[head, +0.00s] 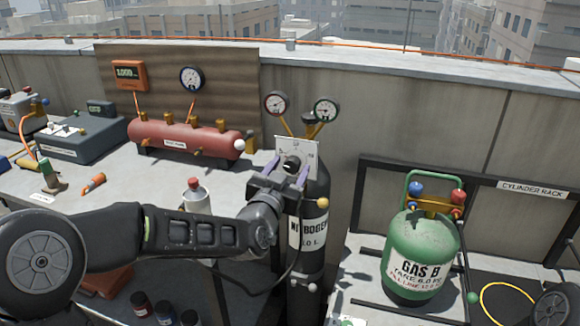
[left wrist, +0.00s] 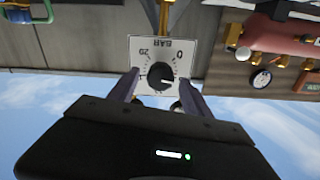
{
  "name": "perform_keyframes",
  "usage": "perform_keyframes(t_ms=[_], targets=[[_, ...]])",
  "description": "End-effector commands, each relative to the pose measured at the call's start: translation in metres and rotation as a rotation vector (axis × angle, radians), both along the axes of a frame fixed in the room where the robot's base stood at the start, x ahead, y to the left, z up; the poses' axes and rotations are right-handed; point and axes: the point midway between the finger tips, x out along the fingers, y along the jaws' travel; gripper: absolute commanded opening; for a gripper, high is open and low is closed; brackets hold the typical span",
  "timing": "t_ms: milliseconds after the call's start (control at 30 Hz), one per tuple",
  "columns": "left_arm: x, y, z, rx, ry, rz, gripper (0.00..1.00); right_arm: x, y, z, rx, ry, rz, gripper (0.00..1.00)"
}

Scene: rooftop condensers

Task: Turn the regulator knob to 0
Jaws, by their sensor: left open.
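The regulator knob (head: 291,163) is black and round, on a white dial plate (head: 283,147) above the black nitrogen cylinder (head: 312,232). In the left wrist view, which is upside down, the knob (left wrist: 160,75) has a pale mark pointing to the picture's right. The dial plate (left wrist: 150,48) reads BAR, with 0 on the right and 20 on the left. My left gripper (head: 287,172) is open in front of the dial. In the left wrist view its fingers (left wrist: 160,88) stand either side of the knob; I cannot tell whether they touch it. My right gripper is not in view.
Two gauges (head: 276,104) (head: 326,109) rise above the dial. A red tank (head: 178,138) stands on the bench to the left. A green GAS B cylinder (head: 420,250) stands on the right by the cylinder rack (head: 535,190). A concrete parapet (head: 430,125) runs behind.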

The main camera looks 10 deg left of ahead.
Motion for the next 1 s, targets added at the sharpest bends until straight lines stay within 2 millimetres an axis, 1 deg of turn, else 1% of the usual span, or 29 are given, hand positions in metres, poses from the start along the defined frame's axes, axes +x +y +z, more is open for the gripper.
perform_keyframes(t_ms=[100, 333, 367, 1000], targets=[[0.0060, -0.0004, -0.0001, -0.001, 0.000, 0.000, 0.57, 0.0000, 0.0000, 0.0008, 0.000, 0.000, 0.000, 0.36], [0.0064, -0.0004, -0.0001, 0.000, 0.000, 0.000, 0.57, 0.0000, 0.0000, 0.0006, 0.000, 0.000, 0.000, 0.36], [0.0064, -0.0004, -0.0001, 0.000, 0.000, 0.000, 0.55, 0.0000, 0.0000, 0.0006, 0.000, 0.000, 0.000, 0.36], [0.0062, -0.0004, 0.0001, 0.000, -0.001, 0.000, 0.03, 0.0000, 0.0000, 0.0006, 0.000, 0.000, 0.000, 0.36]])
